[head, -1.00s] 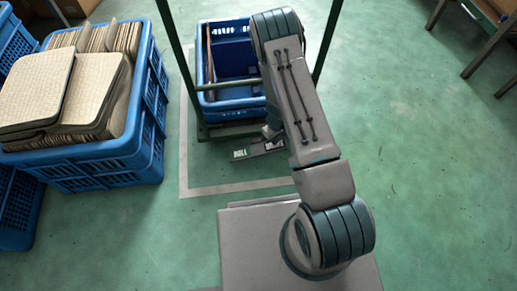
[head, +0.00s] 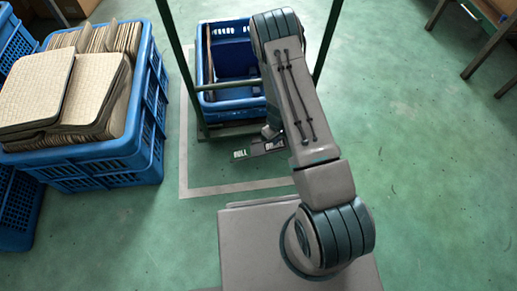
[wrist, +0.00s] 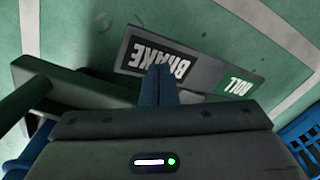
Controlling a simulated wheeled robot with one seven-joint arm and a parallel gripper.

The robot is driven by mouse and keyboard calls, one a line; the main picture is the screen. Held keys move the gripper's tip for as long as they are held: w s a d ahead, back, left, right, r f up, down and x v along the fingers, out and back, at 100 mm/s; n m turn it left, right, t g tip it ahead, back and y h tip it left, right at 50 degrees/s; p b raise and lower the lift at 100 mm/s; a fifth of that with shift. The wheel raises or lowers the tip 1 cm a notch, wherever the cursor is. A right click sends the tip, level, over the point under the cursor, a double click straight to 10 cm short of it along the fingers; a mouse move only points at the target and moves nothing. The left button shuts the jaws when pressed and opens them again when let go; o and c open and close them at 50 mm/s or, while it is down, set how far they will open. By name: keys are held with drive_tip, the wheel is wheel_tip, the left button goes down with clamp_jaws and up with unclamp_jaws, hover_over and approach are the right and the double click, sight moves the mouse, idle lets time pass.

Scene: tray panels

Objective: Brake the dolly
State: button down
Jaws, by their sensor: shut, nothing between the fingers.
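The dolly's green frame (head: 176,62) stands ahead of me with a blue crate (head: 228,108) on it. A grey pedal plate (head: 260,149) sits low at its near side. The plate carries a green ROLL label (head: 239,153) on the left and a black BRAKE label on the right. In the wrist view the plate (wrist: 200,74) shows its BRAKE label (wrist: 153,58) and ROLL label (wrist: 235,87). My gripper (wrist: 158,72) is shut and empty, with its fingertips over the lower edge of the BRAKE end. I cannot tell whether they touch. My arm hides part of the dolly in the head view.
Blue crates (head: 95,165) filled with tan panels (head: 40,90) stand to the left. A pale line (head: 235,188) marks the floor around the dolly. A bench or table (head: 487,50) stands at the far right. The green floor on the right is clear.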

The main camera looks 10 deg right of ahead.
drive_tip(key=shift+f+b, duration=1.7)
drive_tip(key=shift+f, duration=0.25)
idle(1.2)
drive_tip(key=shift+r+p, duration=2.4)
drive_tip(key=shift+r, duration=1.15)
drive_tip(key=shift+s+d, duration=0.1)
